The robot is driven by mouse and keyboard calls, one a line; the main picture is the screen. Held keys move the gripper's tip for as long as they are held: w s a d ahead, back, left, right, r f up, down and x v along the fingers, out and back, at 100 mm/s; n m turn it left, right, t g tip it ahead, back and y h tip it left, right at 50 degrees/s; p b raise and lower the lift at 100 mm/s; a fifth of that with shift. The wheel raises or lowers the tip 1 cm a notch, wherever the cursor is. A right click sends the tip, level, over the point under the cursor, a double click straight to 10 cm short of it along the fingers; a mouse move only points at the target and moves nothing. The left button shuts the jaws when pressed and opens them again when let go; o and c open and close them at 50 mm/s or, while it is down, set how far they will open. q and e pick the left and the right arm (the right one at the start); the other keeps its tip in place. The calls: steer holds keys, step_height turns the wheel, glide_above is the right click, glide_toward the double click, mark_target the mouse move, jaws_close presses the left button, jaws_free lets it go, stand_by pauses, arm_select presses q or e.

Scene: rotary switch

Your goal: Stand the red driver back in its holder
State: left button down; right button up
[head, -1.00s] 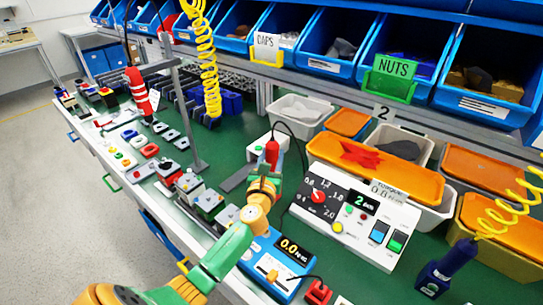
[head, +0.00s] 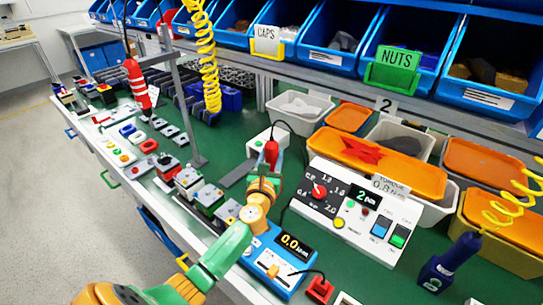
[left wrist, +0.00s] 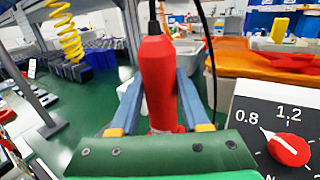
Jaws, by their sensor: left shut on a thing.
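The red driver (head: 271,152) is upright in my left gripper (head: 266,172), with a black cable rising from its top. In the left wrist view the red driver (left wrist: 158,75) stands between the two blue-grey fingers of the left gripper (left wrist: 155,105), which are shut on it. Its lower end is hidden behind the gripper's green body. My right gripper is not in view.
A white control panel (head: 345,222) with a red rotary knob (head: 318,191) is to the right of the gripper. A blue torque meter (head: 268,258) sits in front. An orange-lidded bin (head: 420,178) is behind the panel. A yellow coiled cord (head: 208,60) hangs at the back left.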

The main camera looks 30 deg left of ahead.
arm_select(q)
steer(key=shift+f, duration=0.25)
steer(key=shift+c, duration=1.5)
jaws_free()
steer(key=shift+s, duration=0.1)
steer(key=v, duration=0.7)
steer(key=shift+s+d, duration=0.1)
steer(key=shift+f, duration=0.1)
